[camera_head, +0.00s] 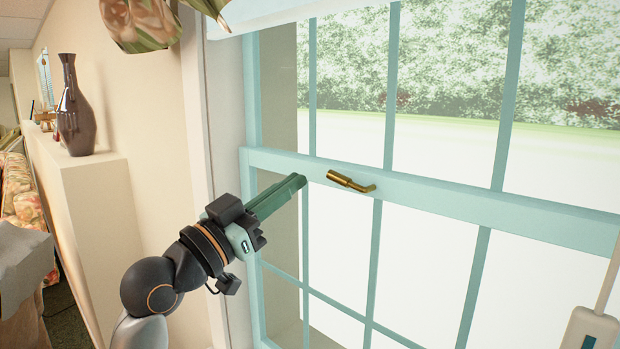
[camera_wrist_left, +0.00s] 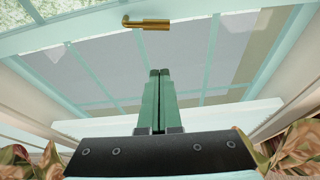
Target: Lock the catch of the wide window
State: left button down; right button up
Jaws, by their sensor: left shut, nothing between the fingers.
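The wide window (camera_head: 440,195) has a pale teal frame with several panes. Its brass catch (camera_head: 350,182) sits on the horizontal middle rail, with its bent handle end pointing right in the head view. The catch also shows at the top of the left wrist view (camera_wrist_left: 146,23). My left gripper (camera_head: 301,181) has long green fingers, shut and empty. Its tips are just left of the catch, apart from it, near the lower edge of the rail. In the left wrist view the shut fingers (camera_wrist_left: 159,73) point toward the window below the catch. My right gripper is not in view.
A dark vase (camera_head: 75,110) stands on a ledge (camera_head: 75,165) at the left. A patterned valance (camera_head: 140,22) hangs at the top left. A white device with a cord (camera_head: 590,328) is at the lower right. The space right of the catch along the rail is clear.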

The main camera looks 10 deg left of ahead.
pick_arm(q)
jog(key=shift+v, duration=1.8)
jog(key=shift+r, duration=0.15)
